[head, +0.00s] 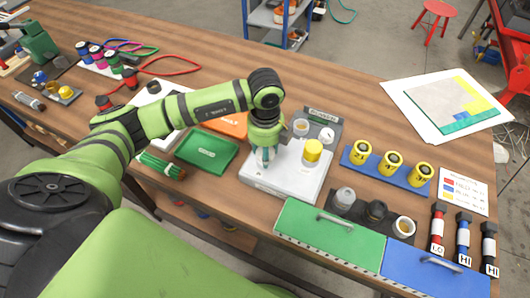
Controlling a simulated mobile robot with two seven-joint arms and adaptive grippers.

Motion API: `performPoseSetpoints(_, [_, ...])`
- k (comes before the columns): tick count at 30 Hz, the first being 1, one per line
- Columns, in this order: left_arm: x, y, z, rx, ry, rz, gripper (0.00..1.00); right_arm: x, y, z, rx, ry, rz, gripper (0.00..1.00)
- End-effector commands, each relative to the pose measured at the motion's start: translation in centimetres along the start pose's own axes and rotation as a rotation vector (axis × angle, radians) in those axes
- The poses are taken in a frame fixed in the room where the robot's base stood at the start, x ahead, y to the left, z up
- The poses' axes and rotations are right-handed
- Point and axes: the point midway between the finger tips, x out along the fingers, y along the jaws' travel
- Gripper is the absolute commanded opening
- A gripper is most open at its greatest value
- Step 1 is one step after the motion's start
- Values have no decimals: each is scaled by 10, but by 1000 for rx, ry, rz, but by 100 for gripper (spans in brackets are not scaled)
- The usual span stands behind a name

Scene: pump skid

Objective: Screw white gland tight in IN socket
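My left gripper (264,158) points down over the left part of a white block (285,186), close to its top. Its fingertips are small and partly hidden by the hand, so I cannot tell whether they hold anything. A yellow cap (313,151) stands upright on the block's right part. No marking for the IN socket is readable, and the gripper covers that side of the block. A white-rimmed round part (404,227), possibly a gland, sits in a dark holder beside a black part (376,211) and a grey part (345,196). My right gripper is not in view.
A grey panel with pale round cups (301,127) stands behind the block. A blue rack (386,173) of yellow cylinders is right. Green (330,230) and blue (432,271) lidded boxes line the front. A green tray (206,151) lies left. Bare wood shows at the back.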

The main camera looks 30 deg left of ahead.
Motion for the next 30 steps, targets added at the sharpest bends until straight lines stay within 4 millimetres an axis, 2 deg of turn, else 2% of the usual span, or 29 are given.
performPoseSetpoints(5, [4, 0, -4, 83, 9, 2, 14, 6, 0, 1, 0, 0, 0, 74])
performPoseSetpoints(15, [4, 1, -5, 390, 11, 1, 14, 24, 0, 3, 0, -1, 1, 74])
performPoseSetpoints(24, [3, 1, -6, 425, 14, 3, 14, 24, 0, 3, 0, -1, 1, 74])
performPoseSetpoints(25, [3, 1, -6, 425, 15, 3, 57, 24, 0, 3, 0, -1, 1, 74])
performPoseSetpoints(26, [3, 1, -6, 424, 14, 2, 69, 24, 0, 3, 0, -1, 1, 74])
performPoseSetpoints(27, [3, 1, -6, 424, 13, 2, 73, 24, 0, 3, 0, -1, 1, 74])
performPoseSetpoints(30, [2, 1, -5, 421, 10, 2, 73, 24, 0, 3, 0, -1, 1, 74])
